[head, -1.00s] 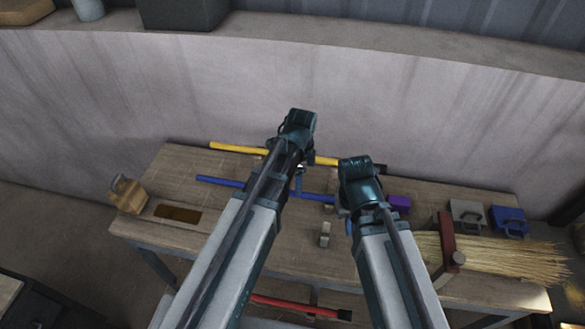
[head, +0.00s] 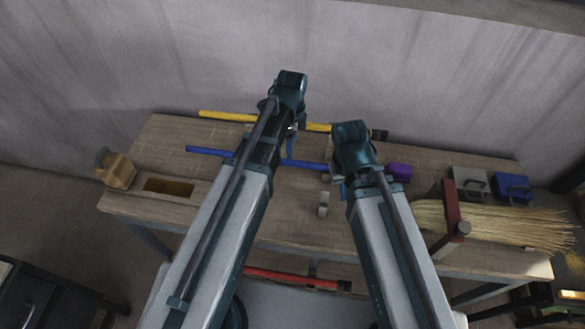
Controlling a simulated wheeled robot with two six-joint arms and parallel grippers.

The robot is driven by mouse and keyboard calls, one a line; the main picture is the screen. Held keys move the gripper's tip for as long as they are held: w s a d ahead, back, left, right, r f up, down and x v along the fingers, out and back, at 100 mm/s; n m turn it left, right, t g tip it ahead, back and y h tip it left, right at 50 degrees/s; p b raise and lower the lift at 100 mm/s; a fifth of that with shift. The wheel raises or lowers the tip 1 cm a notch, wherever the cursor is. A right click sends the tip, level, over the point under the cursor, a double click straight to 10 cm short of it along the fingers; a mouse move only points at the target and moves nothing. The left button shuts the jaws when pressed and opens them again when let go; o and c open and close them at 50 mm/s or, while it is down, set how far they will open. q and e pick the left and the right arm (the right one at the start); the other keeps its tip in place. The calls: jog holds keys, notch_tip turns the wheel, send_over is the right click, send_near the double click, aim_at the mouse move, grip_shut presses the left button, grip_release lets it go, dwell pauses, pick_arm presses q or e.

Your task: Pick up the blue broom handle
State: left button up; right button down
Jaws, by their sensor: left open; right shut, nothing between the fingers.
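The blue broom handle (head: 211,152) lies flat on the wooden table, running left to right. My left arm crosses in front of its middle and hides part of it. My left gripper (head: 291,129) is open and empty, just beyond the handle near its right half; its fingers are largely hidden by the wrist. My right gripper (head: 342,187) is shut and empty, low beside the right end of the handle and mostly hidden by its own wrist.
A yellow handle (head: 225,116) lies behind, a red one (head: 290,277) at the front.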

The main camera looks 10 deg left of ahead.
aim_at(293, 160)
pick_arm(q)
jog(key=shift+f+b, duration=1.15)
jog(key=shift+f, duration=0.55)
pick_arm(e)
jog(key=shift+f, duration=1.7)
pick_arm(q)
jog(key=shift+f, duration=0.1)
pick_arm(e)
jog(key=shift+f, duration=0.1)
pick_arm(q)
notch_tip(293, 160, down, 5)
jog(key=b, duration=0.5)
jog(key=shift+w+d+f, duration=0.1)
pick_arm(e)
notch_tip(293, 160, down, 5)
jog(key=shift+f, duration=0.1)
pick_arm(q)
grip_shut()
